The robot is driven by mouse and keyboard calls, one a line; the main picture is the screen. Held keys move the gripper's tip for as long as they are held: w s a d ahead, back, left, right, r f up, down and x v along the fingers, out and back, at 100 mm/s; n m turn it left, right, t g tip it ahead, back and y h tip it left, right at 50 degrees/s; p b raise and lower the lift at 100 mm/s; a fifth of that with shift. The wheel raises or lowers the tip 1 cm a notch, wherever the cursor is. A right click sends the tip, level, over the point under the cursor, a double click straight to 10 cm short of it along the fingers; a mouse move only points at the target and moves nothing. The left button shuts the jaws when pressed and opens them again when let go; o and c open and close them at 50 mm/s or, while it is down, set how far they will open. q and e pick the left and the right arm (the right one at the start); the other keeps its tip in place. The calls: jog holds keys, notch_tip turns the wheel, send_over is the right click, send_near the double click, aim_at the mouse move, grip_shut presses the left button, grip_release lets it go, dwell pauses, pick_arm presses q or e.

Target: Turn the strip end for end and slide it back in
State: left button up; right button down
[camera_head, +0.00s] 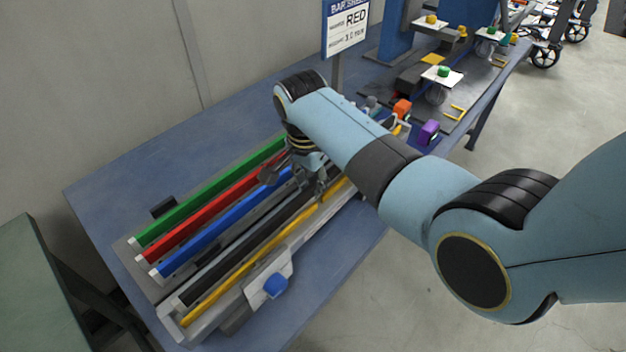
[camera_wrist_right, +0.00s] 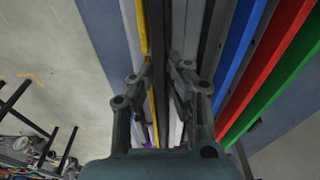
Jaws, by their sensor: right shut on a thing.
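A long dark strip (camera_head: 247,237) lies in the rack on the blue table, beside a yellow strip (camera_head: 250,258). My right gripper (camera_head: 320,190) reaches down onto the far part of the dark strip, jaws pointing down. In the right wrist view my right gripper (camera_wrist_right: 161,62) has a finger on each side of the dark strip (camera_wrist_right: 155,25), closed on it, with the yellow strip (camera_wrist_right: 142,22) just left. The far end of the strip is hidden by my arm. It appears to lie level in its row. My left gripper is out of view.
Blue (camera_head: 222,222), red (camera_head: 205,217) and green (camera_head: 205,192) bars lie parallel in the rack. A sign (camera_head: 345,28) stands behind. A blue knob (camera_head: 275,285) sits at the rack's near side. Orange (camera_head: 402,107) and purple (camera_head: 429,132) blocks lie beyond my arm. The table's left end is clear.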

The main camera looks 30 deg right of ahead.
jog(key=shift+f, duration=0.4)
jog(key=c, duration=1.3)
grip_release()
jog(key=shift+o, duration=0.2)
notch_tip(320, 180, up, 12)
jog(key=a, duration=0.1)
jog(key=shift+s+a, duration=0.25)
jog(key=shift+s, duration=0.05)
jog(key=shift+f, duration=0.1)
